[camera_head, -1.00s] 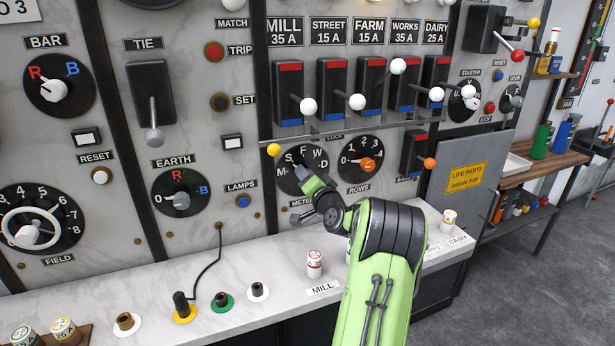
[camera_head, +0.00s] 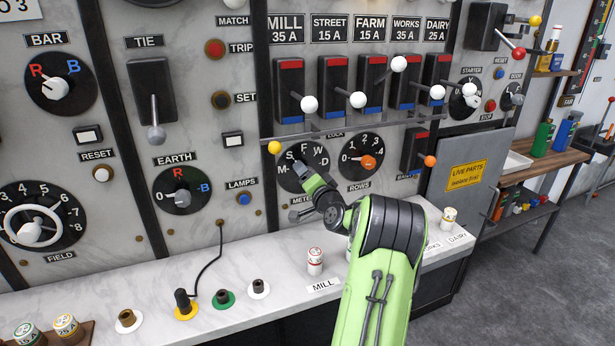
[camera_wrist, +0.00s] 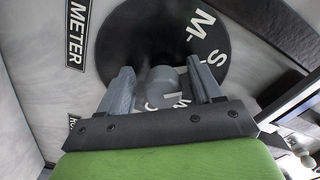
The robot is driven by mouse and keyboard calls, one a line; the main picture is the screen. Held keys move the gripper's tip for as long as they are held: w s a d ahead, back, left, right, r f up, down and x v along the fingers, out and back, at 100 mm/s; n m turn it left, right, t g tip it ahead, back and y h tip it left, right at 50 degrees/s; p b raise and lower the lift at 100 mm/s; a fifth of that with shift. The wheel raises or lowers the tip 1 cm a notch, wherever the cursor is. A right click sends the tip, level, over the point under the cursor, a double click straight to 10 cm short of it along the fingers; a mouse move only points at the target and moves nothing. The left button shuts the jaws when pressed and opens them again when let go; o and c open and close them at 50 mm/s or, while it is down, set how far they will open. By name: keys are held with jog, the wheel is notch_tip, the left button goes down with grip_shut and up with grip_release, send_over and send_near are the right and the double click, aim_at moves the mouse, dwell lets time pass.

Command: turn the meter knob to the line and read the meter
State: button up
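The meter knob's black dial (camera_head: 318,176) is on the grey panel, marked M, S, F, W and D, with a METER label partly hidden below it. My gripper (camera_head: 299,164) is at this dial and covers its middle. In the wrist view, the grey knob (camera_wrist: 166,78) stands between the two fingers of my gripper (camera_wrist: 163,85). The fingers are apart, with a visible gap on the knob's left side; contact on the right is unclear. A short white mark shows on the knob, but which letter it points to is unclear.
The ROWS dial with an orange knob (camera_head: 368,162) is close to the right. A yellow-ended lever (camera_head: 274,148) is just left, under a row of white-ball switches. The marble shelf (camera_head: 262,310) below holds sockets, a plugged cord and a fuse (camera_head: 315,262).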

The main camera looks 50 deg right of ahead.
jog(key=b+v, duration=0.3)
jog(key=v, duration=1.2)
jog(key=shift+s+a, duration=0.15)
jog(key=shift+s, duration=0.2)
